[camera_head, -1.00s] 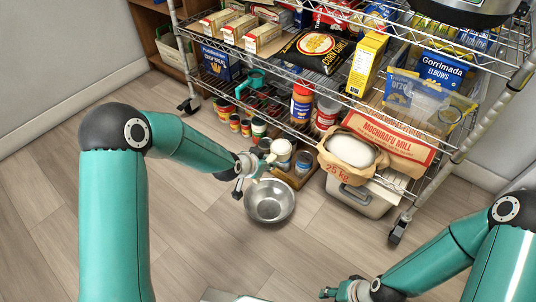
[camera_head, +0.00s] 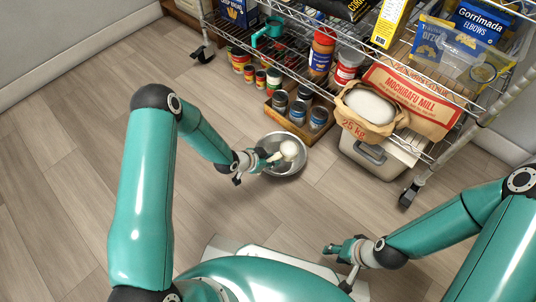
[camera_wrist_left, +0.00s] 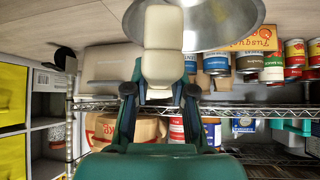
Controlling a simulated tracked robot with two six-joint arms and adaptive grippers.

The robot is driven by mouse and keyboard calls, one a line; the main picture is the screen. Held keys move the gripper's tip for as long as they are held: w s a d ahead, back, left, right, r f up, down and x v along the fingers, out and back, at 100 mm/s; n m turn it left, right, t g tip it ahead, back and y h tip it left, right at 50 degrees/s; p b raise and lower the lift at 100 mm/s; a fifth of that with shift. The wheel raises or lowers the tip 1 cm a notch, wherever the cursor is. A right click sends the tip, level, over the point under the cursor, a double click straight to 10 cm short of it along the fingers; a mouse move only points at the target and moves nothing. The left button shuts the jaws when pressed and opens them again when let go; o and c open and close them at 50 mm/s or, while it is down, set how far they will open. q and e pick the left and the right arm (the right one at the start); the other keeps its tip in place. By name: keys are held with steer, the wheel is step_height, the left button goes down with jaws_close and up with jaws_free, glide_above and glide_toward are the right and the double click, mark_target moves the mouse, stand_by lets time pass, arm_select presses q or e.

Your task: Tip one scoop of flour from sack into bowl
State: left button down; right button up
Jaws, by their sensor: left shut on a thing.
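The metal bowl (camera_head: 294,170) stands on the floor in front of the rack; its rim also shows at the top of the left wrist view (camera_wrist_left: 222,20). My left gripper (camera_head: 266,161) is shut on the handle of a cream scoop (camera_head: 289,149), and the scoop's head is over the bowl. The scoop also shows in the left wrist view (camera_wrist_left: 163,40); what it contains is unclear. The open paper flour sack (camera_head: 366,124), with white flour at its top, is right of the bowl. My right gripper (camera_head: 334,249) is low at the right, away from these things; its jaw opening is unclear.
The wire rack (camera_head: 318,62) rises behind the bowl. A lidded pale bin (camera_head: 368,158) is under the sack. A caster (camera_head: 409,196) stands at the right. The floor left of the bowl is clear.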

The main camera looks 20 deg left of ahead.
arm_select(q)
steer(key=shift+w+a+f+m+y, duration=0.15)
steer(key=shift+a+f+m+y, duration=0.15)
steer(key=shift+a+f+y, duration=0.1)
steer(key=shift+w+a+f+m+t+y, duration=0.1)
steer(key=shift+a+f+m+t+y, duration=0.05)
steer(key=shift+a+f+y, duration=0.2)
steer(key=shift+w+a+f+m+t+y, duration=0.15)
steer(key=shift+a+y, duration=0.1)
steer(key=shift+a, duration=0.2)
